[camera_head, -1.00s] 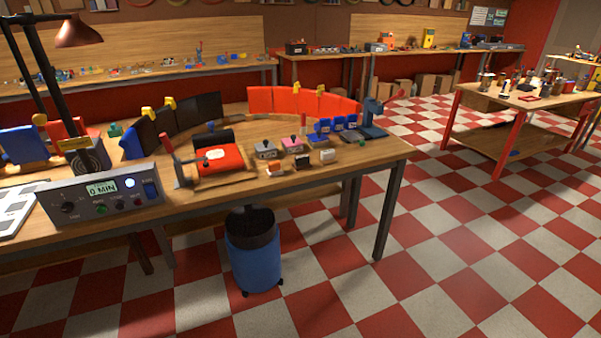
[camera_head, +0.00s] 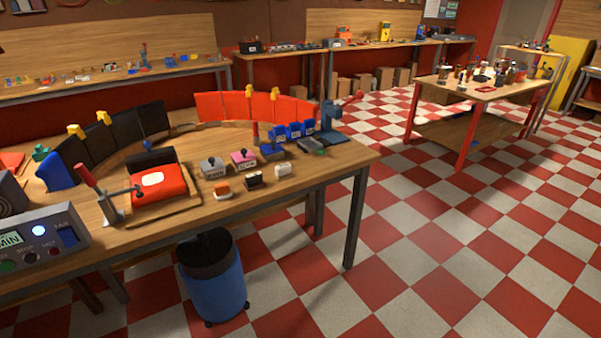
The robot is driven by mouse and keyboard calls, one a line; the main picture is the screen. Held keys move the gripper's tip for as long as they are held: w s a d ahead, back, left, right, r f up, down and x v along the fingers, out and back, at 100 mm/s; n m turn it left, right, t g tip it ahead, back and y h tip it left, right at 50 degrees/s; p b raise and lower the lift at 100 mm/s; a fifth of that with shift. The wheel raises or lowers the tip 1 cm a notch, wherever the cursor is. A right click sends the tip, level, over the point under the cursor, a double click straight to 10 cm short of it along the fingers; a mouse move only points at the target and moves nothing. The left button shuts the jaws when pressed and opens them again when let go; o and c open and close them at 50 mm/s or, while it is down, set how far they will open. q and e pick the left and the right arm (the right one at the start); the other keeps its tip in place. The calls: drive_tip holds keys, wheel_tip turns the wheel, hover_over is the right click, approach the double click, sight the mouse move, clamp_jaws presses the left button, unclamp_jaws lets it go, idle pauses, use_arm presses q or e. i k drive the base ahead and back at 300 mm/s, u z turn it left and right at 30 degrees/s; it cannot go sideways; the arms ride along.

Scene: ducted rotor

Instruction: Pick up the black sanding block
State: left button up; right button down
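A small black block (camera_head: 255,180), which looks like the black sanding block, lies on the near wooden workbench (camera_head: 335,168) close to its front edge. It sits between a small orange-and-white block (camera_head: 222,189) on its left and a small white block (camera_head: 283,170) on its right. These three stand in a short row, apart from each other. Neither of my grippers shows in the head view.
Behind the row stand grey and pink-topped weights (camera_head: 243,159). A red pad (camera_head: 159,185) with a lever lies left, a blue vise (camera_head: 332,125) right. A blue bin (camera_head: 214,288) stands below the front edge. The checkered floor at right is clear.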

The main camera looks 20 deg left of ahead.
sight(254, 182)
drive_tip(key=z, duration=0.2)
drive_tip(key=i, duration=1.45)
drive_tip(key=u, duration=0.55)
